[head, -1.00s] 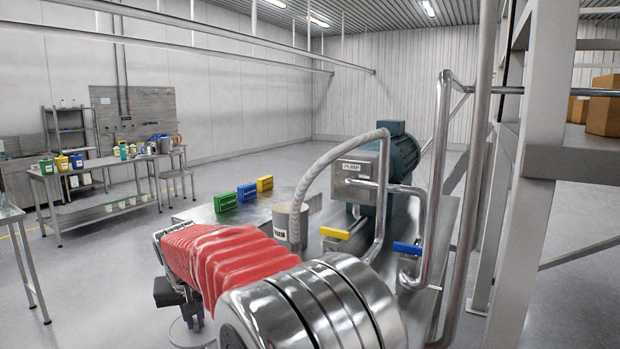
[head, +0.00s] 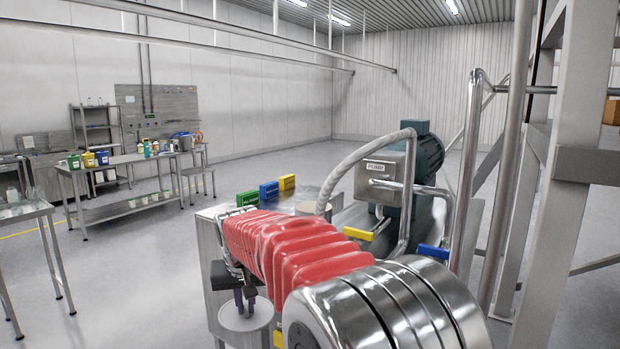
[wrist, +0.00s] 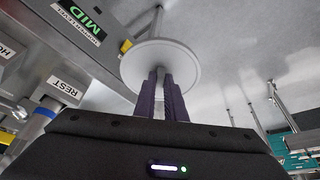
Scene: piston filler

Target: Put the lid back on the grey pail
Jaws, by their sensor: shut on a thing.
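My gripper (head: 243,297) is at lower left in the head view, past the end of my red-sleeved arm, pointing down. Its purple fingers (wrist: 161,96) are shut on a pale grey round disc, the lid (wrist: 160,64), which also shows below the fingers in the head view (head: 247,318). The fingers hide part of the lid's near face.
The pump motor (head: 428,155), hose and pipes rise at right. Signs reading MID (wrist: 82,18) and REST (wrist: 65,87) show in the wrist view. Open floor lies at left.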

